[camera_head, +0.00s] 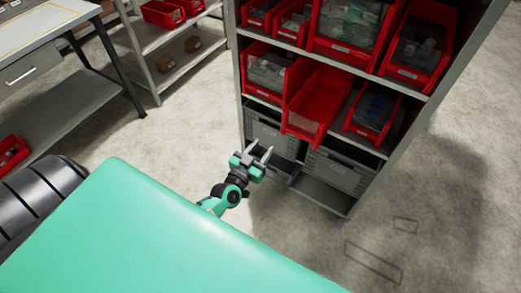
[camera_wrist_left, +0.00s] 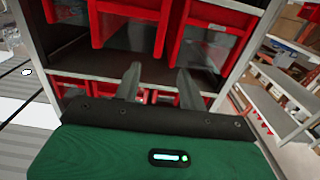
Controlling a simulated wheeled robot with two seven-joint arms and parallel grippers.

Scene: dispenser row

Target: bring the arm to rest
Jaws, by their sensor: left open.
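My left gripper (camera_head: 259,155) is in front of the lower part of the shelf rack (camera_head: 240,80). Its two fingers are apart and nothing is between them. In the left wrist view the open fingers (camera_wrist_left: 157,82) point at a dark shelf opening under red bins. My left arm is partly hidden behind my own green body. My right gripper does not show in either view.
Red bins (camera_head: 315,95) with parts fill the upper shelves; one in the middle sticks out forward. Grey crates (camera_head: 340,172) stand on the low shelves. A workbench (camera_head: 45,40) and another shelf (camera_head: 150,45) are at the left. The floor (camera_head: 440,230) at the right is clear.

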